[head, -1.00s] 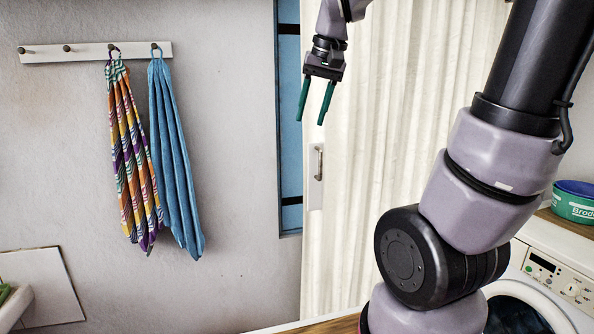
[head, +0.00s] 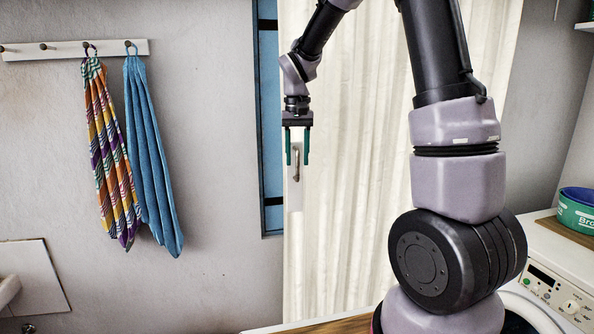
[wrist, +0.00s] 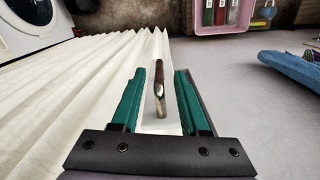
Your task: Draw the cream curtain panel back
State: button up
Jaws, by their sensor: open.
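The cream curtain panel (head: 345,150) hangs in pleats across most of the opening; it also shows in the wrist view (wrist: 75,100). At its left edge is a pale strip with an upright metal handle (head: 296,165). My gripper (head: 298,162) is open and points down, with its green fingers on either side of the handle in the head view. In the wrist view the handle (wrist: 159,88) stands between the two open fingers and seems apart from both. Whether the fingers reach its full depth cannot be told.
A blue-backed gap (head: 268,130) shows left of the curtain. A striped towel (head: 110,150) and a blue towel (head: 152,160) hang from a peg rail (head: 70,49). A washing machine (head: 560,295) stands at right with a green tub (head: 577,212) above. A pink crate (wrist: 220,18) shows in the wrist view.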

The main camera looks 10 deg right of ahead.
aim_at(297, 180)
jog(key=shift+f, duration=2.05)
grip_shut()
